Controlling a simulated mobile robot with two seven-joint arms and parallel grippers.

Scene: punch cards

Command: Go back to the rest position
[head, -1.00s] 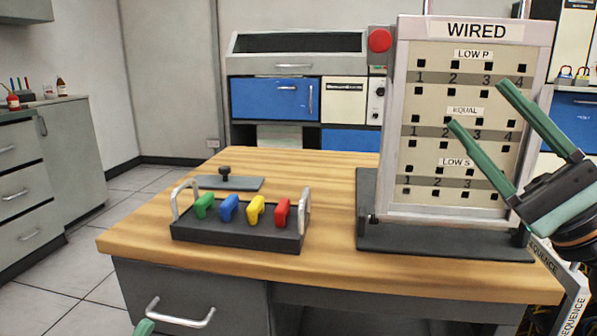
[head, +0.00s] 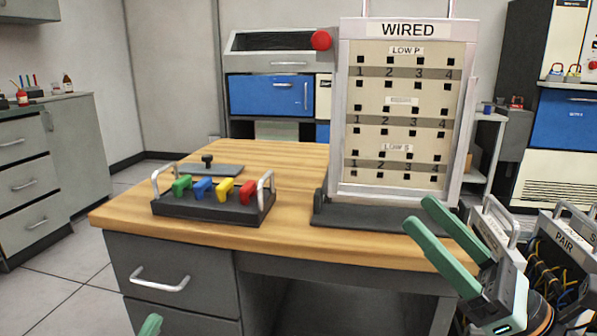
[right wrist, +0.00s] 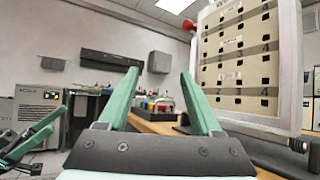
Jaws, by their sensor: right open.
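My right gripper (head: 436,230) is open and empty in front of the desk's front right edge, below the WIRED board. Its two green fingers (right wrist: 160,100) stand wide apart in the right wrist view, with nothing between them. Only a green tip of my left gripper (head: 150,325) shows at the bottom edge of the head view, so its jaws cannot be judged. The WIRED board (head: 408,95) stands upright on a dark base on the desk; it also shows at the right of the right wrist view (right wrist: 238,60).
The wooden desk (head: 270,235) holds a black rack (head: 212,207) with green, blue, yellow and red plugs, and a grey plate with a black knob (head: 208,165). At the lower right, a box labelled PAIR (head: 565,245) stands near my right gripper. Grey cabinets (head: 60,165) stand left.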

